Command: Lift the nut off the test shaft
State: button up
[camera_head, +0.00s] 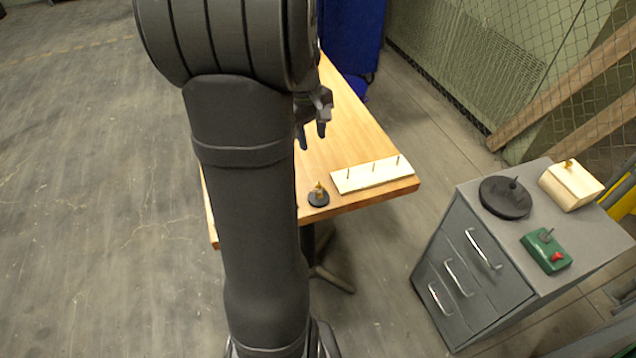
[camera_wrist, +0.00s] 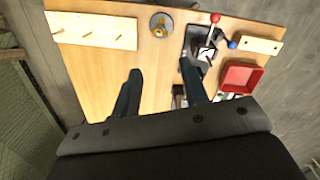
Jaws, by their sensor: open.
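A small brass-coloured piece (camera_head: 318,187) stands upright at the middle of a dark round base (camera_head: 319,200) near the front edge of the wooden table. It also shows in the wrist view (camera_wrist: 160,29), top centre, on its round base. It looks like the nut on its shaft, but it is too small to tell nut from shaft. My gripper (camera_head: 312,138) is above the table, behind the brass piece in the head view. In the wrist view my gripper (camera_wrist: 161,68) has its fingers wide apart, with only bare tabletop between them. The brass piece lies beyond the fingertips, untouched.
A pale board with three pegs (camera_head: 372,175) lies beside the base. The wrist view shows a red-knobbed lever device (camera_wrist: 205,42), a red tray (camera_wrist: 240,77) and a wooden strip (camera_wrist: 255,44). A grey cabinet (camera_head: 473,283) stands apart, bearing a black disc, wooden block and green box.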

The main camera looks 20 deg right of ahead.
jog(key=a+n+h, duration=0.2)
jog(key=a+n, duration=0.2)
jog(key=n, duration=0.5)
jog(key=n+h, duration=0.1)
jog(key=n, duration=0.4)
send_near(318, 182)
jog(key=x, duration=0.9)
grip_shut()
